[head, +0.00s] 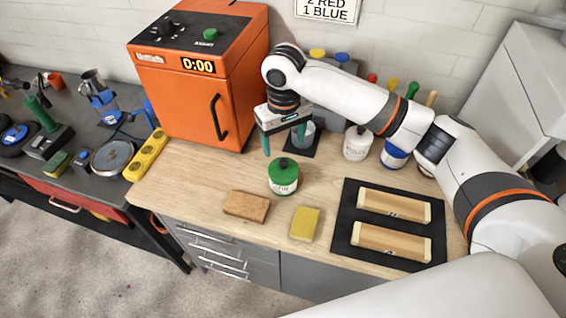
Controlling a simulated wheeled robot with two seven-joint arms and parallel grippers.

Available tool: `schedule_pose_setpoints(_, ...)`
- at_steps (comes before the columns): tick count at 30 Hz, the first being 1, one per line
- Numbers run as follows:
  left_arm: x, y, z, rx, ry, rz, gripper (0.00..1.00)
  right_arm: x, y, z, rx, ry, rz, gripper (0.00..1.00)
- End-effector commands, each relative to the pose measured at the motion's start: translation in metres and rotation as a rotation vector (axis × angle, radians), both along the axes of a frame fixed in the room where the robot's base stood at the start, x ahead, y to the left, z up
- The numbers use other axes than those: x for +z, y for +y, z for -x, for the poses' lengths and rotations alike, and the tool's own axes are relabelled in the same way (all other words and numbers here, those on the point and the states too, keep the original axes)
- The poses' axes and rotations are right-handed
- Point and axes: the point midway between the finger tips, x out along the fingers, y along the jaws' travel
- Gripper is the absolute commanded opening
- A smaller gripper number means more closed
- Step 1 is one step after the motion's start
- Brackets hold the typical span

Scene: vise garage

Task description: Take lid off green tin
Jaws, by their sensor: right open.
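The green tin (284,184) stands upright on the wooden worktop, with a white label on its body. Its green lid (283,166) with a dark knob on top is seated on it. My right gripper (283,145) is open, its two teal fingers pointing down and spread apart. In the picture it is just above and behind the tin, and nothing shows between its fingers. I cannot tell its exact height over the lid. My left gripper is not in view.
An orange oven (195,75) stands behind left. A brown block (247,205) and a yellow sponge (304,223) lie in front of the tin. A black mat (342,238) with two wooden pieces is at right. A white tin (357,144) and a blue tin (394,155) stand behind right.

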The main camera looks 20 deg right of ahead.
Motion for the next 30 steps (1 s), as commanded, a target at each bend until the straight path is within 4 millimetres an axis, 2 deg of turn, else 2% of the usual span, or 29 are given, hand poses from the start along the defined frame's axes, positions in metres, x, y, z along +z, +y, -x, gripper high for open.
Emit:
schedule_pose_setpoints(3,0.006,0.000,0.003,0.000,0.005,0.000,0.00,-0.015,0.000,0.000,0.001,0.001,0.000,0.73)
schedule_pose_setpoints(10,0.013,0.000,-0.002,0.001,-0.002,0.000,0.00,-0.032,0.000,0.002,0.001,0.001,0.001,0.73)
schedule_pose_setpoints(14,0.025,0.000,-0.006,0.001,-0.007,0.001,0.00,-0.051,0.001,0.006,0.001,0.002,0.001,0.73)
schedule_pose_setpoints(18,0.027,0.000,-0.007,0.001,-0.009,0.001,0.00,-0.071,0.001,0.005,0.002,0.000,0.001,0.73)
schedule_pose_setpoints(27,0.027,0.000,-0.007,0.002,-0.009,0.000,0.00,-0.077,0.002,0.005,0.003,-0.004,-0.001,0.73)
schedule_pose_setpoints(30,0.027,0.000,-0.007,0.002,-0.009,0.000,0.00,-0.076,0.002,0.005,0.003,-0.004,-0.001,0.56)
